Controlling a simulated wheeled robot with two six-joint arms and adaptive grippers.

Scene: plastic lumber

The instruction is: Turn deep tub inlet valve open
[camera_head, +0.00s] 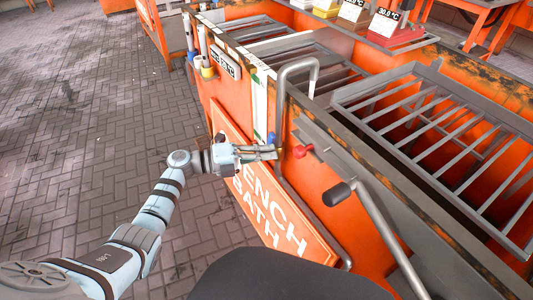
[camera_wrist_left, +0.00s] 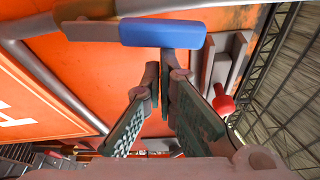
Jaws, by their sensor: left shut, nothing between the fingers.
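My left gripper (camera_head: 276,152) is shut and empty, beside the orange tub (camera_head: 318,185). A blue handle (camera_head: 271,138) shows just behind its fingertips. In the left wrist view the blue handle (camera_wrist_left: 162,33) lies crosswise just beyond the fingertips (camera_wrist_left: 163,72); I cannot tell whether they touch. A red knob (camera_head: 302,150) sits on the tub wall to the right of the fingertips. The red knob also shows in the left wrist view (camera_wrist_left: 223,103), at the right near a grey bracket. No label shows which part is the inlet valve. My right gripper is out of view.
A bent grey pipe (camera_head: 299,64) rises over the tub rim near the gripper. An orange lettered panel (camera_head: 262,198) lies below the gripper. Slatted grey racks (camera_head: 410,108) cover the tub. Paved floor at left is clear.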

